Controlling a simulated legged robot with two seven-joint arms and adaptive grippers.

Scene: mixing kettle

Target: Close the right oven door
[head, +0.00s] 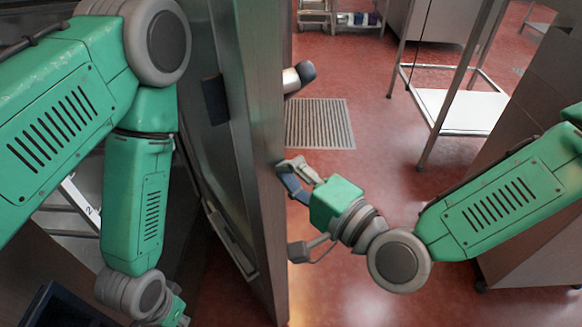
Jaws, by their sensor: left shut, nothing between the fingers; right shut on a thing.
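The oven door (262,210) stands upright and open in the middle of the head view, seen nearly edge-on. Its inner face, with a dark latch piece (215,99), is toward the left. A handle (298,78) with a dark end sticks out from its right side. My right gripper (291,212) is at the door's right side, its fingers against the edge and shut on the door; the exact contact is partly hidden. My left gripper (182,320) is left of the door at the bottom edge, mostly cut off, shut and empty.
The oven interior with metal racks (70,215) is at the left, partly behind my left arm. A metal table (462,108) stands at the upper right, and a cabinet (540,235) is at the right edge. A floor grate (320,123) lies in open red floor.

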